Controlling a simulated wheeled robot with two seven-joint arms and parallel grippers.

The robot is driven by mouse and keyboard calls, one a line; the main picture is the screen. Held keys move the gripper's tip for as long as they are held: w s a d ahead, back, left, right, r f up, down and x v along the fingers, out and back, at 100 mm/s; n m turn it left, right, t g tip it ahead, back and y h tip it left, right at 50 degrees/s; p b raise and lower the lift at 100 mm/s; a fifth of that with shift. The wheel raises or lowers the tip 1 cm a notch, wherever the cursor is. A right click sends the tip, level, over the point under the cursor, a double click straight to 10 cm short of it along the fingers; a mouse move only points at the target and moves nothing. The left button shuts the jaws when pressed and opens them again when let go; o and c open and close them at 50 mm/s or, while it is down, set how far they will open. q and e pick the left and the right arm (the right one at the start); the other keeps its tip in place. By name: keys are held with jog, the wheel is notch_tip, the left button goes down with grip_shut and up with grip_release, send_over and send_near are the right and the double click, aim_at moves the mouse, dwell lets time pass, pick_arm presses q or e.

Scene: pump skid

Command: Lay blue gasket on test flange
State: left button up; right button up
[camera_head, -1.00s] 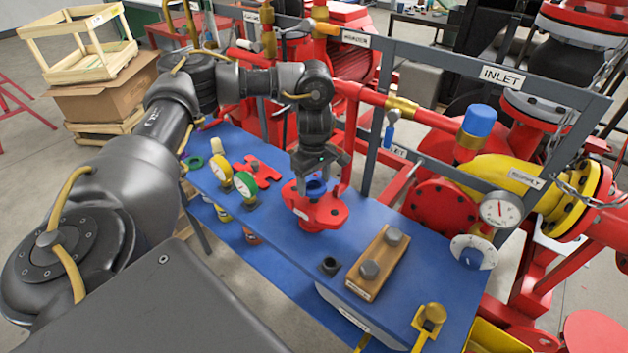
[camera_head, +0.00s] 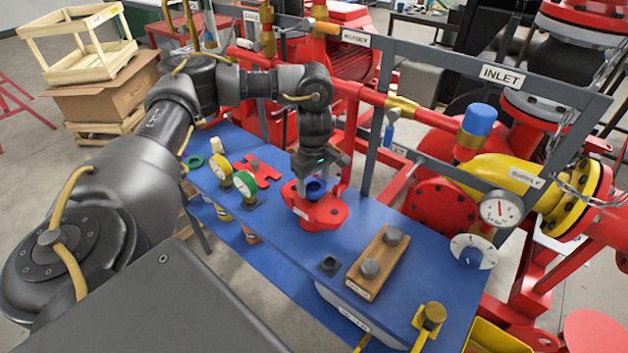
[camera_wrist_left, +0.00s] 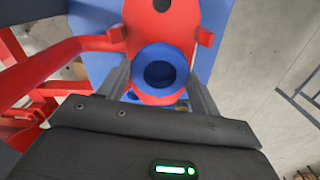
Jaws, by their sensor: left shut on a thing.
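The blue gasket (camera_wrist_left: 178,57) is a ring with a dark hole, held between the two fingers of my left gripper (camera_wrist_left: 160,90) in the left wrist view. In the head view the blue gasket (camera_head: 315,188) shows just under my left gripper (camera_head: 318,178), at the top of the red test flange (camera_head: 320,211). The red flange (camera_wrist_left: 150,22) also shows behind the gasket in the left wrist view. I cannot tell whether the gasket touches the flange. My right gripper is in neither view.
The flange stands on a blue bench (camera_head: 280,235). Two gauges (camera_head: 245,184), a red bracket (camera_head: 258,170) and a green ring (camera_head: 193,162) are to its left. A wooden block with bolts (camera_head: 377,264) is to its right. Red pipework and a grey frame (camera_head: 450,62) stand behind.

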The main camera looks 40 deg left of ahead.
pick_arm(q)
jog(key=shift+f+b, duration=1.3)
jog(key=shift+f, duration=0.6)
jog(key=o, duration=1.1)
jog(key=shift+c, duration=0.2)
notch_tip(320, 180, up, 11)
jog(key=shift+f, duration=0.1)
